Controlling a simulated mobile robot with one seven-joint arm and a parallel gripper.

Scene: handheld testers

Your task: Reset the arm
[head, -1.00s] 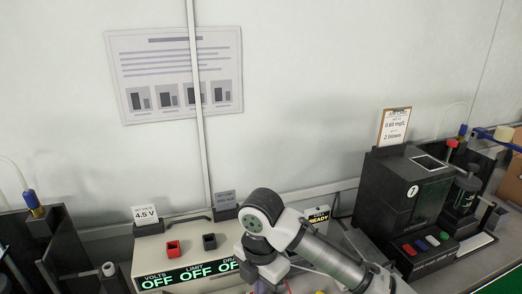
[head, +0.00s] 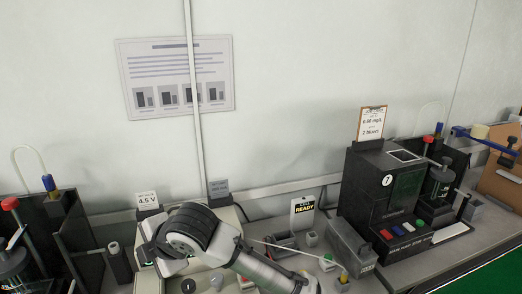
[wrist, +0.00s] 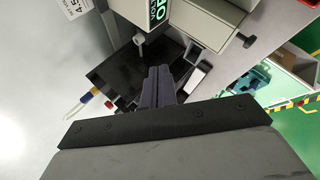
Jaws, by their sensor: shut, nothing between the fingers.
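My arm (head: 262,268) reaches in from the bottom of the head view and bends in front of the power supply, covering most of its face. In the wrist view my gripper (wrist: 158,74) is shut, its dark fingers together with nothing between them. The fingers point toward a black station with a dark base (wrist: 112,80) and a cream power supply box (wrist: 187,25). In the head view the fingertips are hidden or hard to make out.
A black tester marked 7 (head: 385,195) stands to the right on the grey bench. A card reading READY (head: 304,210) and small grey boxes stand between it and my arm. A black stand with a red-topped part (head: 10,204) is at the left. A poster hangs on the wall.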

